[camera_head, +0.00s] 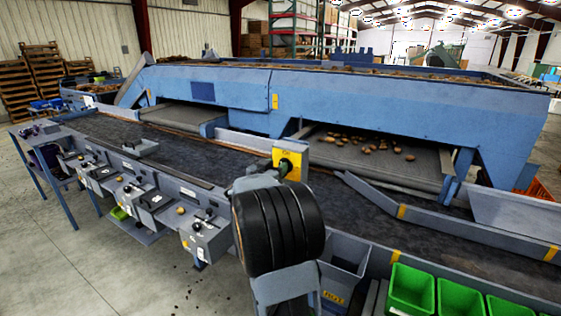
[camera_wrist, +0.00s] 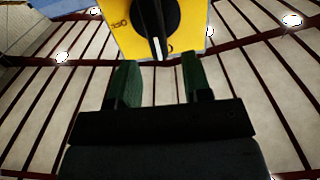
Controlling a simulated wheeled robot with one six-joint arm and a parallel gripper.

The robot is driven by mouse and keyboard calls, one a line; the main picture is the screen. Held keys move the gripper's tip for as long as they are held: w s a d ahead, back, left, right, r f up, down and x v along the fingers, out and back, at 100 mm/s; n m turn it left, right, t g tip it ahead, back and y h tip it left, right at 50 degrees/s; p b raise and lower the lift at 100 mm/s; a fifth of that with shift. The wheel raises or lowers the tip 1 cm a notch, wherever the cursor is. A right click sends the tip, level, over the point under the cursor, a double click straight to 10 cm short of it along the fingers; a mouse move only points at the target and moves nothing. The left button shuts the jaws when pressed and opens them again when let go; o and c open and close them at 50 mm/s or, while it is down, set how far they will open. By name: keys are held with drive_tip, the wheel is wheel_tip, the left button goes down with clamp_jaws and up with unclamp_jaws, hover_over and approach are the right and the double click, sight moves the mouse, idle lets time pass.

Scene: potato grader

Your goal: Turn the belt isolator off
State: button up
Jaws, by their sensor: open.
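The belt isolator is a yellow plate (camera_wrist: 192,20) with a round black knob (camera_wrist: 150,14) at the top of the wrist view. A white pointer line on the knob points down in that picture, near dark lettering on the plate. In the head view the yellow isolator (camera_head: 302,153) stands at the near edge of the belt, partly hidden by my arm. My gripper (camera_wrist: 160,65) is open and empty. Its two green fingers point towards the knob, one on each side of its pointer line, and appear apart from it.
The dark conveyor belt (camera_head: 215,153) runs behind the isolator, with the blue grader frame (camera_head: 380,100) beyond. Potatoes (camera_head: 368,147) lie on a side conveyor. A grey bin (camera_head: 343,262) and green crates (camera_head: 411,288) stand at the right front.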

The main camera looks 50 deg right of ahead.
drive_tip(key=shift+x, duration=1.45)
drive_tip(key=shift+r, duration=0.1)
clamp_jaws()
